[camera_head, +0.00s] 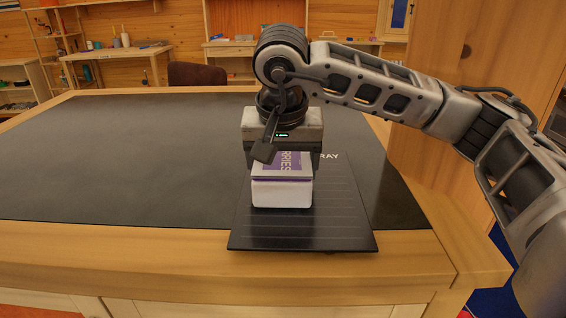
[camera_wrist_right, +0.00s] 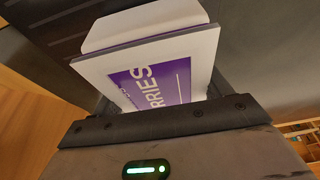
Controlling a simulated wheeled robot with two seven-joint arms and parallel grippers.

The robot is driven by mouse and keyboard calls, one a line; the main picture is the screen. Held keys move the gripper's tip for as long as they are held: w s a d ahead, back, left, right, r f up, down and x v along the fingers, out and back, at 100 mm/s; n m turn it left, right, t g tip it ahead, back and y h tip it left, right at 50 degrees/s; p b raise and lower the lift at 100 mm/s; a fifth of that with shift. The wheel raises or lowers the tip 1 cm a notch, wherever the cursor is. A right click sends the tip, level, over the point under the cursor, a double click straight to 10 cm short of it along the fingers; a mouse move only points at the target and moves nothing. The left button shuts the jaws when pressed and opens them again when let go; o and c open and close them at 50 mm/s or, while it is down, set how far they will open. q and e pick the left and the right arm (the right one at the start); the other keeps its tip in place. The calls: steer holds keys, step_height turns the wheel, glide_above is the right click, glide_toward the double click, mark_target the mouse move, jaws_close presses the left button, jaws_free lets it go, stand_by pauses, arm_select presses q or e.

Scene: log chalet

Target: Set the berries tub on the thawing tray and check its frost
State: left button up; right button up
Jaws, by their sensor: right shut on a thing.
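The berries tub (camera_head: 281,192) is a white box with a purple label on its lid. It is over the dark ribbed thawing tray (camera_head: 340,225) at the front right of the table. I cannot tell whether its base touches the tray. My right gripper (camera_head: 282,165) is shut on the tub from above. In the right wrist view, the tub's lid (camera_wrist_right: 150,65) shows part of the word "BERRIES", and the gripper body covers its near edge. No frost reading is visible. My left gripper is not in view.
The tray lies on the black table top (camera_head: 130,165), which is bare to the left, with a wooden rim. A wooden cabinet or post (camera_head: 480,80) rises close at the right. A dark chair (camera_head: 197,74) stands behind the table. Shelves and benches line the back wall.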

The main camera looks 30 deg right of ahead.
steer(key=o, duration=0.8)
steer(key=shift+f, duration=0.15)
steer(key=o, duration=0.5)
steer(key=shift+c, duration=0.2)
steer(key=v, duration=1.1)
steer(key=shift+p, duration=0.35)
steer(key=shift+s+a+r, duration=0.1)
steer(key=shift+s+r, duration=0.05)
steer(key=shift+r, duration=0.55)
